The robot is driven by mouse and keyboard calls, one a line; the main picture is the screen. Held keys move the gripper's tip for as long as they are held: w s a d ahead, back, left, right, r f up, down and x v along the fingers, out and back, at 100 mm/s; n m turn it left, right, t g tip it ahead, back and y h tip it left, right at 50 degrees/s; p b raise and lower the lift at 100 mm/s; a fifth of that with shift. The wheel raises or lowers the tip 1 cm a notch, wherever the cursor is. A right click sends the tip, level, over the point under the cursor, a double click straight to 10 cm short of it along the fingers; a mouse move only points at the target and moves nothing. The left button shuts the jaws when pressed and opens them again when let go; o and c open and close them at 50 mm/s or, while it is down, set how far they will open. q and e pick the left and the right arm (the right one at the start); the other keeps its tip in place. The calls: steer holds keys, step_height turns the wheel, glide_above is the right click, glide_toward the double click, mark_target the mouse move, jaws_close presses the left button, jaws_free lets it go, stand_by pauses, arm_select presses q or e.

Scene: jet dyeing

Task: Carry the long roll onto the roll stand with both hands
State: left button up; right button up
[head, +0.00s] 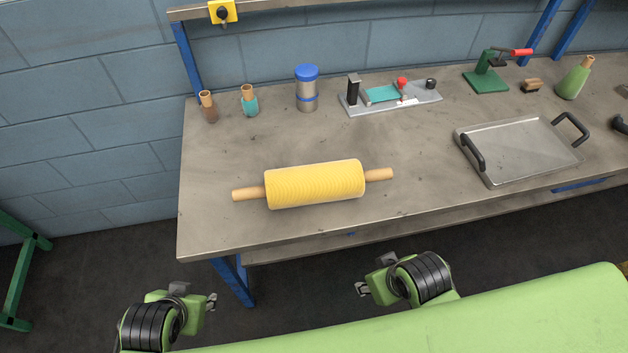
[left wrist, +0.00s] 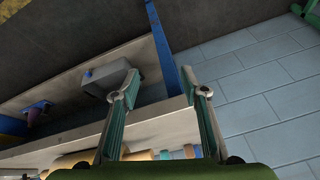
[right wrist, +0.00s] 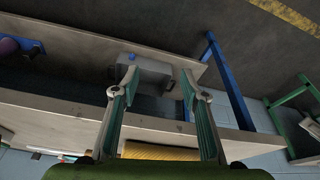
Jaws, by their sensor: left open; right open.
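The long yellow roll (head: 315,185) with wooden end handles lies on the grey workbench, near its front left part. Its yellow side also shows at the bottom of the right wrist view (right wrist: 160,152). My left gripper (head: 196,296) is open and empty, in front of the bench and below left of the roll. My right gripper (head: 374,273) is open and empty, in front of the bench edge and below right of the roll. Neither touches the roll. A green frame (head: 20,270) stands on the floor at the far left, cut off; I cannot tell whether it is the roll stand.
The workbench (head: 225,225) has clear room around the roll. Behind it stand two small bottles, a blue-lidded canister (head: 307,90) and a grey fixture (head: 390,97). A metal tray (head: 520,150) with black handles lies to the right. A green surface (head: 520,310) fills the lower right.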

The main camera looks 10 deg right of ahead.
arm_select(q)
steer(key=w+a+r+m+t+y, duration=0.15)
steer(key=w+r+m+t, duration=0.8)
steer(key=w+r, duration=1.05)
arm_select(e)
steer(key=w+a+r+n+y, duration=0.1)
steer(key=w+a+r+n, duration=0.7)
steer(key=w+r, duration=0.15)
arm_select(q)
steer(key=w+d+r+m+t+h, duration=0.5)
steer(key=d+r+m+h, duration=0.6)
steer(key=m, duration=0.7)
steer(key=s+d+f+m+g+h, duration=0.2)
steer(key=d+f+m+g+h, duration=0.3)
steer(key=m+g, duration=0.75)
steer(key=s+a+f+m+g+y, duration=0.2)
steer(key=a+f+m+g+y, duration=0.2)
steer(key=a+f+m, duration=0.6)
steer(key=shift+s+f+m+g+y, duration=0.3)
steer(key=shift+s+f+m+y, duration=0.15)
steer(key=shift+f+m, duration=0.5)
arm_select(e)
steer(key=w+d+r+n+h, duration=0.6)
steer(key=w+d+r, duration=0.2)
steer(key=w+d, duration=0.4)
steer(key=shift+w+n+g, duration=0.3)
